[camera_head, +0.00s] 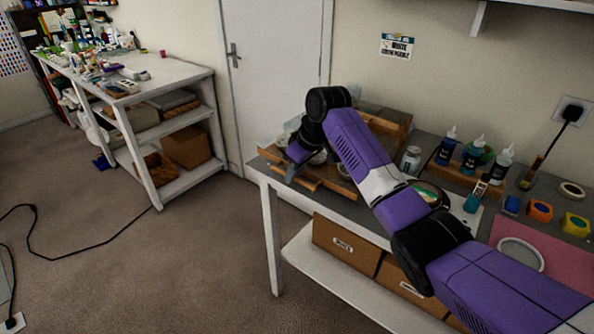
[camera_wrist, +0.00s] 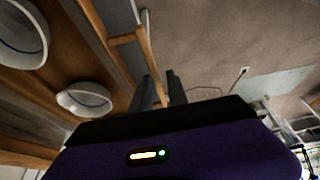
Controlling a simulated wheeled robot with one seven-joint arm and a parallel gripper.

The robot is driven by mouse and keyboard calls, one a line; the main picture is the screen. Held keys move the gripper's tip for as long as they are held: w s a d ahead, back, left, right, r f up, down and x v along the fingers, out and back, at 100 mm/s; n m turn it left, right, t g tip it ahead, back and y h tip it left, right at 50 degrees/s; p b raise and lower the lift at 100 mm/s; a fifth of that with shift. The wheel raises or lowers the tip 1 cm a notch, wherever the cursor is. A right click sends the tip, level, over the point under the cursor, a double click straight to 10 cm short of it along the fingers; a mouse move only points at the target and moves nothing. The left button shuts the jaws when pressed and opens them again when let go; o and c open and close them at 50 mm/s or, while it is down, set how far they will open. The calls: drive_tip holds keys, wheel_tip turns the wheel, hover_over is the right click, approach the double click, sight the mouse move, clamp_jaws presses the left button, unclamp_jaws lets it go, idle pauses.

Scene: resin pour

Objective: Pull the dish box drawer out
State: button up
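The wooden dish box (camera_head: 385,121) stands at the back left of the grey worktable. Its drawer (camera_head: 308,182) is out toward the left, and pale round dishes (camera_head: 318,158) show in it. The wrist view shows two dishes (camera_wrist: 84,99) inside the drawer and its wooden handle bar (camera_wrist: 145,45) along the outer side. My gripper (camera_wrist: 163,90) has a dark finger on each side of the bar and appears closed on it. In the head view my gripper (camera_head: 296,152) is partly hidden by my wrist, over the drawer's outer end.
Bottles (camera_head: 472,155), a can (camera_head: 411,159) and small colored pots (camera_head: 540,211) stand right of the box. Cardboard boxes (camera_head: 346,246) sit on the lower shelf. A white door (camera_head: 272,70) and open carpet (camera_head: 175,265) lie to the left.

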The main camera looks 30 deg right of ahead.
drive_tip(key=shift+o, duration=0.9)
drive_tip(key=shift+a, duration=0.15)
drive_tip(key=shift+d+r, duration=0.15)
drive_tip(key=shift+d, duration=0.05)
drive_tip(key=a+v, duration=0.1)
drive_tip(key=v, duration=0.6)
drive_tip(key=shift+d+r+b, duration=0.2)
drive_tip(key=shift+d+b, duration=0.1)
drive_tip(key=shift+d, duration=0.1)
